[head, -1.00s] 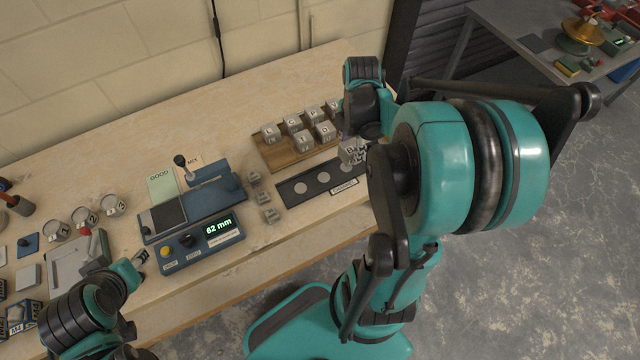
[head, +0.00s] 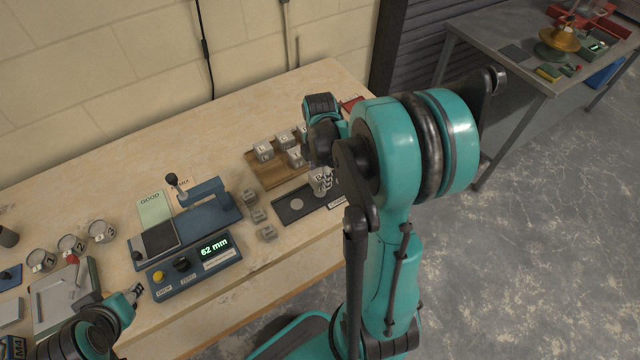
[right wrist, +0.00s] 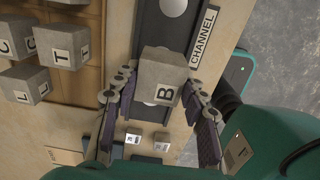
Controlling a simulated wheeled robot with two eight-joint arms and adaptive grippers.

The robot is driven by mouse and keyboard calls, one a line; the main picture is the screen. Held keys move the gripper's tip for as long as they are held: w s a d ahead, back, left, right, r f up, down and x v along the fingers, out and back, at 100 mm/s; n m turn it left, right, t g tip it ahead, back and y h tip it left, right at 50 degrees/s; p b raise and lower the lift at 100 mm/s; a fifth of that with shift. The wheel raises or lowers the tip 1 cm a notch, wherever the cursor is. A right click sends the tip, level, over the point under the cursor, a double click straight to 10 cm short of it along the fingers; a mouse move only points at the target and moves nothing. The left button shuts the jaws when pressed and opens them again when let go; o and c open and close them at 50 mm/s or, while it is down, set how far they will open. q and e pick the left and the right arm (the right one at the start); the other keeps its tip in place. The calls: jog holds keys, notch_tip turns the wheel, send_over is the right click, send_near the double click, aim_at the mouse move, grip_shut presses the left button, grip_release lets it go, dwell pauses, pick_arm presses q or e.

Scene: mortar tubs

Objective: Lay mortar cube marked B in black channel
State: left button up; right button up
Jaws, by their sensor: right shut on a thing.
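The grey mortar cube marked B (right wrist: 163,72) is between the fingers of my right gripper (right wrist: 160,82), which is shut on it. In the head view the cube (head: 320,182) is over the black channel (head: 284,211), around its middle. The channel also shows behind the cube in the right wrist view (right wrist: 188,38), with a pale round spot on either side of the cube. I cannot tell whether the cube touches the channel. My right arm hides the channel's far end. My left gripper (head: 136,291) is at the lower left, beside the blue tester; its fingers are too small to judge.
A wooden tray (head: 262,176) with several lettered cubes, such as T (right wrist: 62,45), stands beside the channel. Several small grey blocks (head: 257,214) lie left of the channel. A blue tester (head: 190,268) reads 62 mm. Metal cups (head: 72,244) stand farther left.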

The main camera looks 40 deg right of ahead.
aim_at(320, 183)
notch_tip(320, 183, down, 4)
jog(key=shift+r+b, duration=0.15)
jog(key=shift+b, duration=0.55)
jog(key=o, duration=1.4)
jog(key=shift+c, duration=0.2)
